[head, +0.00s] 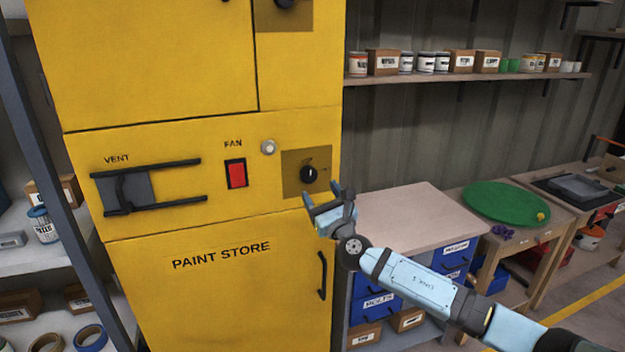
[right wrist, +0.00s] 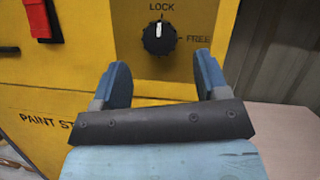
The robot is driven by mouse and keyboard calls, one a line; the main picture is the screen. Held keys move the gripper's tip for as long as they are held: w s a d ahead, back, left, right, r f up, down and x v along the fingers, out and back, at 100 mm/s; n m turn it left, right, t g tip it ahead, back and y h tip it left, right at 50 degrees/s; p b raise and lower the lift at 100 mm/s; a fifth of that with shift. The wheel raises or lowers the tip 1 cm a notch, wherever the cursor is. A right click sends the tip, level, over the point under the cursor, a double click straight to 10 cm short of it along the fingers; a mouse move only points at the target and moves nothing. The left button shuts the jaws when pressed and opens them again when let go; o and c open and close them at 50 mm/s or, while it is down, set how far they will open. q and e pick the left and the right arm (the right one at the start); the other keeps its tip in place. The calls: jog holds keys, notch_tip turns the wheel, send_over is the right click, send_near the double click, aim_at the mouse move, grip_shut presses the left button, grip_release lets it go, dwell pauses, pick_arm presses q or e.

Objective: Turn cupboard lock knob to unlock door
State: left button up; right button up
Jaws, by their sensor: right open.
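The yellow paint store cupboard (head: 220,290) fills the left and middle of the head view. Its black round lock knob (head: 309,175) sits on a darker square plate at the right of the middle panel. In the right wrist view the knob (right wrist: 159,38) has a white mark pointing up at LOCK, with FREE printed to its right. The lower door has a black handle (head: 322,276) and looks shut. My right gripper (head: 328,195) is open and empty, just below the knob and apart from it. My left gripper is out of view.
A red fan switch (head: 236,173), a grey round button (head: 268,147) and a vent slider (head: 125,188) are left of the knob. A second knob (head: 286,3) is above. A workbench (head: 405,215) stands close on the right, with a shelf of cans (head: 460,82) behind.

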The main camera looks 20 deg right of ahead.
aim_at(311, 178)
jog(key=shift+x, duration=2.4)
jog(key=c, duration=0.9)
